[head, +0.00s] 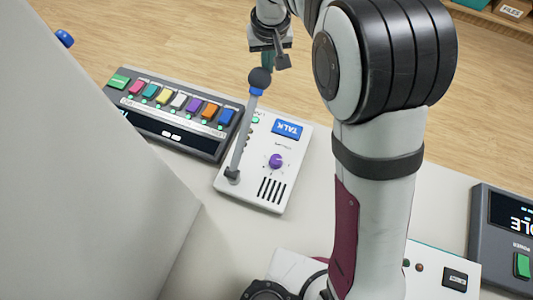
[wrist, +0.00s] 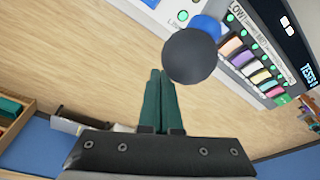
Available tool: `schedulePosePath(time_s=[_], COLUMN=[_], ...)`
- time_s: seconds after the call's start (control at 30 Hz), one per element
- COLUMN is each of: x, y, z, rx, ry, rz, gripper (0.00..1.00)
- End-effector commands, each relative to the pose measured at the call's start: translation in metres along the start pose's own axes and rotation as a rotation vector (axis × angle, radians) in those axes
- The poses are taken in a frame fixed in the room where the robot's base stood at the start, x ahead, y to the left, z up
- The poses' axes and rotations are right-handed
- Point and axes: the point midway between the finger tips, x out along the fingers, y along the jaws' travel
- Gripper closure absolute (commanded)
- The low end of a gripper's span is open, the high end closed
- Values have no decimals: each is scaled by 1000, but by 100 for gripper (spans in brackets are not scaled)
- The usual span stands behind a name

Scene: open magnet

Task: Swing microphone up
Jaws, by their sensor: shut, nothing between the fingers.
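The microphone has a dark round head (head: 260,78), a blue collar and a grey stem (head: 243,135). The stem runs from a dark hinge (head: 232,175) along the left side of a white intercom panel (head: 262,195), with the head at the panel's far edge. How steeply it tilts is hard to judge. My gripper (head: 267,65) is just beyond the head, its green fingers partly hidden behind it. In the wrist view my shut, empty fingers (wrist: 159,74) are close beside the microphone head (wrist: 190,56). Whether they touch it is unclear.
The panel carries a blue TALK button (head: 287,129), a purple knob (head: 276,161) and a slotted speaker. A grey console (head: 175,115) with several coloured keys stands close on its left. A dark display unit (head: 500,235) is at the right. The wooden floor beyond is mostly clear.

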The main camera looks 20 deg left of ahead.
Motion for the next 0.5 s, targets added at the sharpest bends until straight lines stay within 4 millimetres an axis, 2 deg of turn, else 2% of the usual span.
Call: schedulePosePath(time_s=[0.23, 0.5], x=[-2, -13], y=[-1, -6], z=[0, 6], rx=[0, 0], ry=[0, 0], rz=[0, 0], gripper=[100, 100])
